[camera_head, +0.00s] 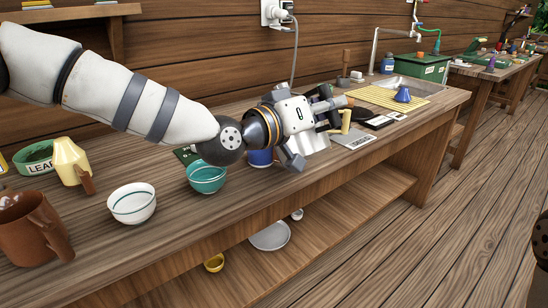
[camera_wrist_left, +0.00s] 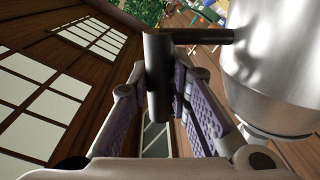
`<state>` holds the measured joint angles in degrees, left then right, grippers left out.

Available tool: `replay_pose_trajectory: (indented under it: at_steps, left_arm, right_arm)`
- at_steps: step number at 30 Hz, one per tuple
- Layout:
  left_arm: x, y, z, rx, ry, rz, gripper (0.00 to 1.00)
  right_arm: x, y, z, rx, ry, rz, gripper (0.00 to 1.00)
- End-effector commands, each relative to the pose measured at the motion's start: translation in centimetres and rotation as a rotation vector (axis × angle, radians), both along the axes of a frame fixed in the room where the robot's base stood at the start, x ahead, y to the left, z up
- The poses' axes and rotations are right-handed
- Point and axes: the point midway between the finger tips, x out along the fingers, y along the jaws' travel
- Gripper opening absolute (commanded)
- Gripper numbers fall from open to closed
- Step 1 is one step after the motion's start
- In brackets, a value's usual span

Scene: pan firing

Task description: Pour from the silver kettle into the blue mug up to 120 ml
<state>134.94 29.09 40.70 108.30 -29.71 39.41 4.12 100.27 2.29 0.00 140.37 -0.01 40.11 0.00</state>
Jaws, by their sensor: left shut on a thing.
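The silver kettle (camera_head: 316,143) is partly hidden behind my left gripper (camera_head: 332,110) in the head view. In the left wrist view, the kettle's shiny body (camera_wrist_left: 275,75) fills the right side. Its dark upright handle (camera_wrist_left: 157,75) stands between the purple-padded fingers of my left gripper, which is shut on it. The spout is not clear in either view, and I cannot tell the kettle's exact tilt. A blue vessel, apparently the blue mug (camera_head: 260,158), shows under my left wrist, left of the kettle. Its rim and inside are hidden. My right gripper is not in view.
A teal bowl (camera_head: 206,177), a white bowl (camera_head: 132,204), a yellow jug (camera_head: 71,160) and a brown mug (camera_head: 33,230) stand to the left. A flat grey device (camera_head: 353,141) lies right of the kettle.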

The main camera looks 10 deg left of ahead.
Motion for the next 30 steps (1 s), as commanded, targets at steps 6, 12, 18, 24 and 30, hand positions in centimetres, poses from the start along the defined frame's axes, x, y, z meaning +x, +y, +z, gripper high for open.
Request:
replay_pose_trajectory:
  at_steps: [6,12,18,24,30]
  left_arm:
    - [0.0,0.0,0.5,-0.006,-0.006,0.0,0.0]
    - [0.0,0.1,0.5,-0.007,-0.005,0.0,0.0]
    - [0.2,0.3,1.0,-0.031,0.013,0.0,0.0]
    - [0.4,0.6,1.4,-0.059,0.032,0.001,0.0]
    - [0.6,0.8,1.9,-0.083,0.051,0.001,0.0]
  right_arm:
    - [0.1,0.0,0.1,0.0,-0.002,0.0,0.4]
    - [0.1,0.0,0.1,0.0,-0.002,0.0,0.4]
    - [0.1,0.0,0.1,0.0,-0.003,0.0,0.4]
    - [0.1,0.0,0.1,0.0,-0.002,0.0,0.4]
    - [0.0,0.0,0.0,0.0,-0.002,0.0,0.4]
